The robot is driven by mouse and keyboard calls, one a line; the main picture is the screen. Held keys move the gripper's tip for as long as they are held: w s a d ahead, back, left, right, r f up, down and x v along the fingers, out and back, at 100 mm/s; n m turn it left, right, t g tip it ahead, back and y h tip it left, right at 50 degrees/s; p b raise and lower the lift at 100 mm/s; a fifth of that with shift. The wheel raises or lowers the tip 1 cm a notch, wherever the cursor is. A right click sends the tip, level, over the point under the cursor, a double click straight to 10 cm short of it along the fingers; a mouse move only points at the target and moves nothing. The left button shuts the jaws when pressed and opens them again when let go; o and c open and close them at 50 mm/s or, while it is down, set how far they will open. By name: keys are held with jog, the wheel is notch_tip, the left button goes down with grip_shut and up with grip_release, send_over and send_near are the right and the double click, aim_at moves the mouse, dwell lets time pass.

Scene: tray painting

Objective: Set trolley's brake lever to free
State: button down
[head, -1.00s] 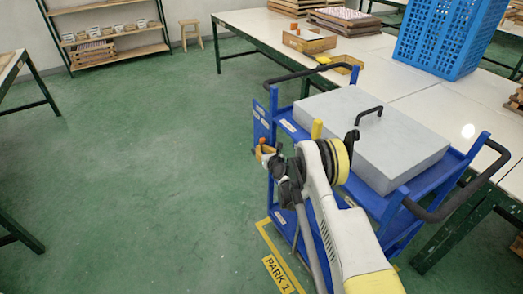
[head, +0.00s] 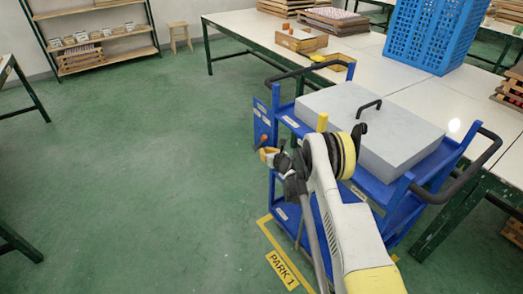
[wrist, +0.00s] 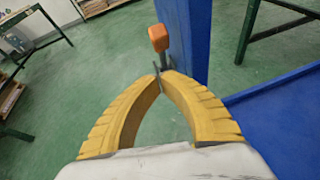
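The blue trolley (head: 400,196) stands beside the tables with a grey slab (head: 392,130) on top. Its brake lever has an orange knob (head: 263,138) at the blue panel (head: 263,118) on the trolley's left end. In the wrist view the orange knob (wrist: 159,38) tops a thin dark stem next to the blue post (wrist: 190,40). My gripper (head: 266,153) is right at the lever, below the knob. In the wrist view the yellow fingers of my gripper (wrist: 163,75) come together at the tips, in line with the stem. I cannot tell whether they touch or pinch it.
Black push handles (head: 462,178) stick out at the trolley's ends. A yellow floor outline marked PARK 1 (head: 282,268) lies under it. White tables (head: 360,52) with a blue crate (head: 433,36) stand behind. Green floor at the left is clear.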

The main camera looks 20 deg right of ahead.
jog(key=p+v, duration=0.3)
jog(key=v, duration=0.7)
jog(key=shift+p, duration=0.35)
jog(key=shift+f, duration=0.1)
